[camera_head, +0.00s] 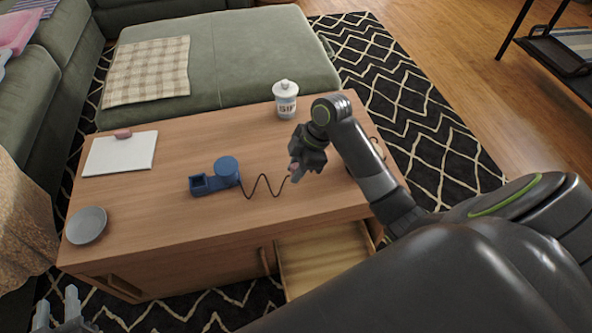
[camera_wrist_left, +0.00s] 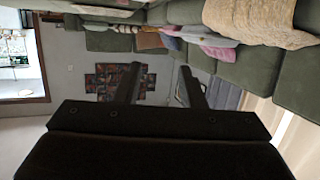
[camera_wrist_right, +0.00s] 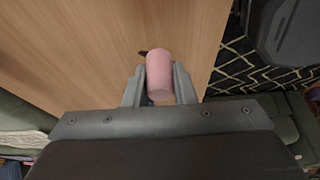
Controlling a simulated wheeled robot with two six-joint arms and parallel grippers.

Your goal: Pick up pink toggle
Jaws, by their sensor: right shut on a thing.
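The pink toggle (camera_wrist_right: 159,75) is a smooth pink cylinder between the fingers of my right gripper (camera_wrist_right: 159,88) in the right wrist view. My right gripper is shut on it. In the head view, my right gripper (camera_head: 295,173) is over the right half of the wooden table, and only a sliver of pink shows at its fingers. I cannot tell how high it is above the tabletop. My left gripper (camera_head: 58,308) is open and empty at the lower left, off the table's front edge. Its spread fingers (camera_wrist_left: 160,85) show in the left wrist view.
On the coffee table (camera_head: 200,130) are a blue device (camera_head: 226,170) with a dark cord running toward my right gripper, a white lidded jar (camera_head: 286,100), a white board (camera_head: 120,154) with a small pinkish object (camera_head: 123,134), and a grey bowl (camera_head: 87,225). An open drawer (camera_head: 322,262) juts out in front.

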